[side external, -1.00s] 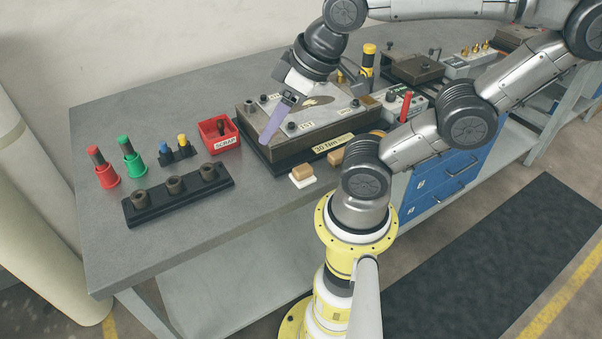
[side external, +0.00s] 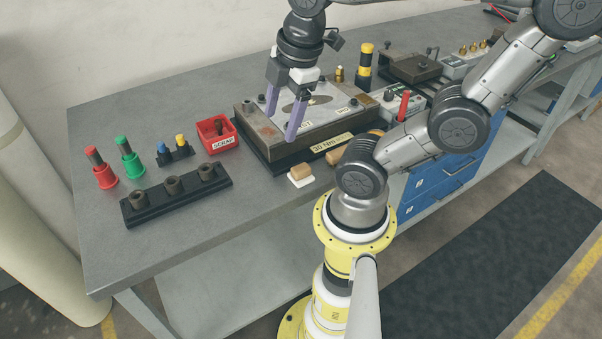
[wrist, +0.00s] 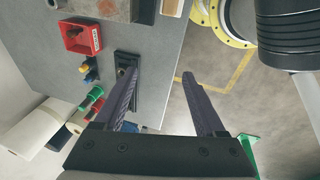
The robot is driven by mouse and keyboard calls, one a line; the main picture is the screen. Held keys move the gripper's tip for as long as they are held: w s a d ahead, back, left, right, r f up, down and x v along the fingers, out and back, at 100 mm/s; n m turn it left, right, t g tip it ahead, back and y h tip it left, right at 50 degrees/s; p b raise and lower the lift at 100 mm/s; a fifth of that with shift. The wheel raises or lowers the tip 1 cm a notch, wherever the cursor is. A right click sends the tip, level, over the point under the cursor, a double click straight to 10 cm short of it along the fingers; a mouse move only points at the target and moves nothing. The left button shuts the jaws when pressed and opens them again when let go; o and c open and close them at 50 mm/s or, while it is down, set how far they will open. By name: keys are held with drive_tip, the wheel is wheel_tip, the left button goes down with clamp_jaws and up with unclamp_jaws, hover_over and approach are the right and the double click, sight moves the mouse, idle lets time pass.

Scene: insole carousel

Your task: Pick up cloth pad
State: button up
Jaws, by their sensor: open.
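In the wrist view, the open fingers (wrist: 160,73) hang above the bench edge. A pale and tan patch at that view's top edge may be the pad and block; it is cut off.
The fixture (side external: 318,136) with its "30 Nm" label stands behind the pad. A red scrap bin (side external: 217,134), a black three-socket rack (side external: 177,205) and red and green tools stand left.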

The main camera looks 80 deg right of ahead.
drive_tip(key=s+d+f+g, duration=0.2)
drive_tip(key=d+f+g, duration=0.1)
drive_tip(key=d, duration=0.3)
hover_over(301, 167)
drive_tip(key=shift+m+y, duration=0.3)
drive_tip(key=shift+m, duration=0.1)
drive_tip(key=f, duration=0.8)
drive_tip(key=shift+d+f, duration=0.2)
drive_tip(key=shift+f, duration=0.1)
drive_tip(key=shift+a+f, duration=0.2)
drive_tip(key=shift+f, duration=2.5)
clamp_jaws()
